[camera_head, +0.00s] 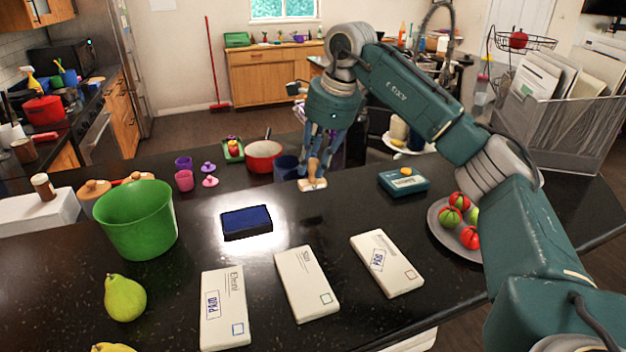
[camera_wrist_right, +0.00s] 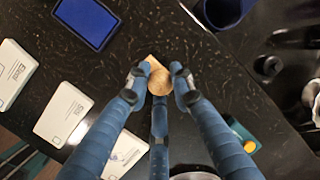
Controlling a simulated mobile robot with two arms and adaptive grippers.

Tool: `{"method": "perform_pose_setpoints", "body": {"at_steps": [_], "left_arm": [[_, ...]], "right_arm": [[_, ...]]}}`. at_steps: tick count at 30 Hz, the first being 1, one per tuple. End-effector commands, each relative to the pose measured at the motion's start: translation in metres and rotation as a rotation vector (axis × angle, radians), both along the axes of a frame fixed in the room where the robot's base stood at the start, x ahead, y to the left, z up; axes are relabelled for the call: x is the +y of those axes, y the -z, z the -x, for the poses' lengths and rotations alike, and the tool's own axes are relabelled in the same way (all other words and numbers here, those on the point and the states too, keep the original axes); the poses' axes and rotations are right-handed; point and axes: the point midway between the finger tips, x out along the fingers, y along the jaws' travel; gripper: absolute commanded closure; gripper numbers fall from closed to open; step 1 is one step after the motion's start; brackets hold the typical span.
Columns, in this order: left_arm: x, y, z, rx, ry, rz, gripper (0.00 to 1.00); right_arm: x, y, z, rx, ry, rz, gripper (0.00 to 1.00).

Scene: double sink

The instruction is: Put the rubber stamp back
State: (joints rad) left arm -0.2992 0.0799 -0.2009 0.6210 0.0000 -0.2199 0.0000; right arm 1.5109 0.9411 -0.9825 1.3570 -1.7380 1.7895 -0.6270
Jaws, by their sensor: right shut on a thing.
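My right gripper (camera_head: 316,165) is shut on the rubber stamp, gripping its wooden handle (camera_wrist_right: 158,82). The stamp's pale base (camera_head: 312,185) points down at the counter's far side; I cannot tell if it touches the surface. The open blue ink pad (camera_head: 246,222) lies nearer and to the left; it is also in the wrist view (camera_wrist_right: 88,20). Three white envelopes lie in front: left (camera_head: 238,285), middle (camera_head: 300,275) and right (camera_head: 398,275). Blue PAID marks show on the left and right ones; I see none on the middle one. My left gripper is not in view.
A dark blue mug (camera_head: 287,167) stands just behind-left of the stamp, near a red pot (camera_head: 263,157). A teal box (camera_head: 391,184) is to the right, then a fruit plate (camera_head: 436,232). A green bucket (camera_head: 135,225) stands left. Counter between stamp and ink pad is clear.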

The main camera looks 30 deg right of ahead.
Motion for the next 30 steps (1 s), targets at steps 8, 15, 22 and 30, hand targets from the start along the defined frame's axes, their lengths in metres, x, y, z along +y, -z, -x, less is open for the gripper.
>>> {"method": "perform_pose_setpoints", "body": {"at_steps": [8,15,22,30], "left_arm": [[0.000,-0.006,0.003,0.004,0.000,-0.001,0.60],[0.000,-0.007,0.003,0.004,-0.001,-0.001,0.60],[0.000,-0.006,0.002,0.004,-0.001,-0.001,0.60],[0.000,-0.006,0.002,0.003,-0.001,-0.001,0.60]], "right_arm": [[0.000,0.032,0.001,0.003,0.000,0.001,0.94],[0.000,0.048,0.000,-0.001,-0.001,0.000,0.94],[0.000,0.050,0.000,-0.001,-0.001,0.000,0.94],[0.000,0.051,0.000,-0.001,-0.001,0.001,0.59]]}}
